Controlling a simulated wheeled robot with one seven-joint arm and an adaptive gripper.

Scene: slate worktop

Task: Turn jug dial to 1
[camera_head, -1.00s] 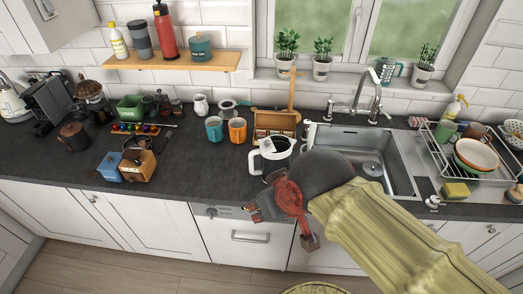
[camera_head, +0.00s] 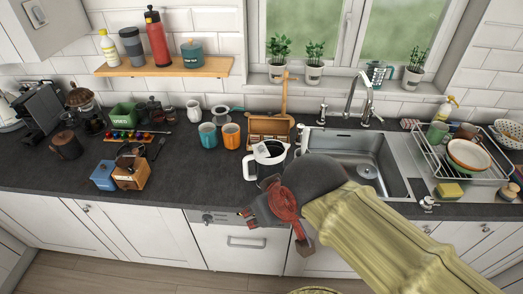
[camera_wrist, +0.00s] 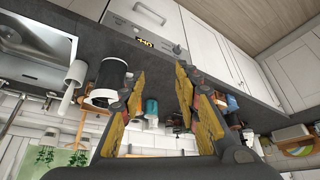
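A white jug with a dark body and a white handle (camera_head: 268,157) stands upright on the dark worktop, left of the sink. It also shows upside down in the wrist view (camera_wrist: 108,82), left of the fingers. I cannot make out its dial or any setting in either view. My gripper (camera_head: 247,217) is in front of the jug, near the worktop's front edge, apart from it. In the wrist view my gripper (camera_wrist: 160,75) has its two yellow-padded fingers spread, with nothing between them. My forearm and wrist hide part of the worktop right of the jug.
Behind the jug stand a wooden box (camera_head: 270,129), an orange mug (camera_head: 231,135) and a teal mug (camera_head: 208,135). The sink (camera_head: 352,150) and a dish rack (camera_head: 466,152) are to the right. A wooden grinder (camera_head: 131,174) stands left; the worktop between it and the jug is clear.

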